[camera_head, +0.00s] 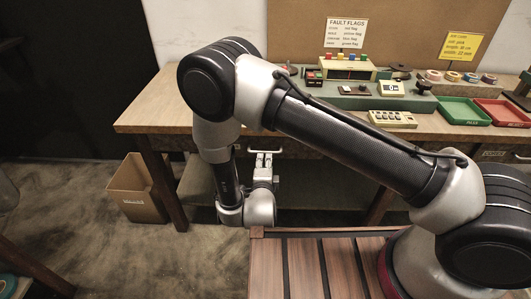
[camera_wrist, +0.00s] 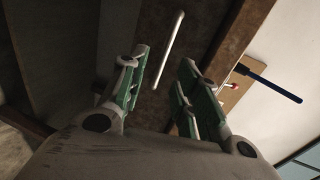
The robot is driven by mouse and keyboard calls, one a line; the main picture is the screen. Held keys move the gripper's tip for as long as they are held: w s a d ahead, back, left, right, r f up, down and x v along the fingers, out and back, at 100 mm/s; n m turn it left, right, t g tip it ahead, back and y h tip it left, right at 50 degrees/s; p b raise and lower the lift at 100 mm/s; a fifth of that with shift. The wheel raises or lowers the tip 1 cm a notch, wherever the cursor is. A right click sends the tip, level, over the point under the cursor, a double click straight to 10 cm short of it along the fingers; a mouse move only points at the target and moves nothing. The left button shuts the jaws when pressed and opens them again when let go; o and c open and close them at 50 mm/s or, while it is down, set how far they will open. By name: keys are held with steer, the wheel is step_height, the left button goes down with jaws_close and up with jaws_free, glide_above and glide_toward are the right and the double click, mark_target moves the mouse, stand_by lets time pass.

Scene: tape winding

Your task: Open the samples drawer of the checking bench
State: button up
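The checking bench (camera_head: 160,105) has a wooden top and stands across the middle of the head view. My gripper (camera_head: 264,158) is low in front of its front edge, under the top's level. In the wrist view my gripper (camera_wrist: 164,66) is open, with green pads on both fingers. A pale bar handle (camera_wrist: 170,46) shows beyond and between the fingertips, on a dark brown front (camera_wrist: 200,25). The fingers do not appear shut on it. I cannot read a label on this front, and my arm hides much of the bench front.
A cardboard bin (camera_head: 135,190) stands on the floor left of the bench. A green tray (camera_head: 462,110) and a red tray (camera_head: 503,112) are on the bench top at right. A dark blue rod (camera_wrist: 270,83) shows right of the fingers in the wrist view.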

mark_target(266, 152)
steer(key=x, duration=0.7)
steer(key=shift+w+r, duration=0.2)
steer(key=shift+w, duration=0.2)
jaws_close()
